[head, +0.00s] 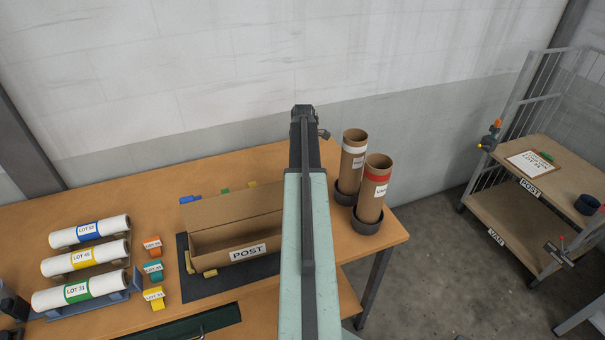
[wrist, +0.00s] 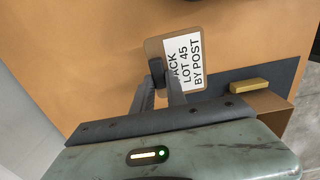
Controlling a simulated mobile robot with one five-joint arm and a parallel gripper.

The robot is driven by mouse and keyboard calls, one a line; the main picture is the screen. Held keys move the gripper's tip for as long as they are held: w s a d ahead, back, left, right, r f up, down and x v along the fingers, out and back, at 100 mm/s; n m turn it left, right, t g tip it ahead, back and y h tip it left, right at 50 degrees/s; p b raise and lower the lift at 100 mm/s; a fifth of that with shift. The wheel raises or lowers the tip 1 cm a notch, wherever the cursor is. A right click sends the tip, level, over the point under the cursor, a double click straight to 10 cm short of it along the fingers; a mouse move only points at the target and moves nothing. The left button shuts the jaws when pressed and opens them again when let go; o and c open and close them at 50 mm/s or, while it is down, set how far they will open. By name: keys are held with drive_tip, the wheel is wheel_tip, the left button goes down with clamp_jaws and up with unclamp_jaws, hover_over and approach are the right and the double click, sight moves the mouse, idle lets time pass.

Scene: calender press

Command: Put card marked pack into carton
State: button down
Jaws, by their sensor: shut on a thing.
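The card marked PACK LOT 45 BY POST (wrist: 188,62) is a white sheet on a brown backing, seen in the wrist view. My gripper (wrist: 163,82) is shut on its edge, and the fingers cover part of the lettering. In the head view my arm hides the card and the fingertips. The carton (head: 206,244), labelled POST, stands open on the table left of my arm, its flap raised at the back. A brown corner at the right of the wrist view seems to be part of the carton (wrist: 272,108). The card is apart from it.
Two cardboard tubes (head: 371,196) stand in dark cups right of my arm. A shelved trolley (head: 500,190) stands farther right.

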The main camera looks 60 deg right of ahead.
wheel_tip(320, 180, up, 4)
drive_tip(key=shift+f+p, duration=0.1)
drive_tip(key=shift+p, duration=1)
drive_tip(key=shift+f, duration=0.1)
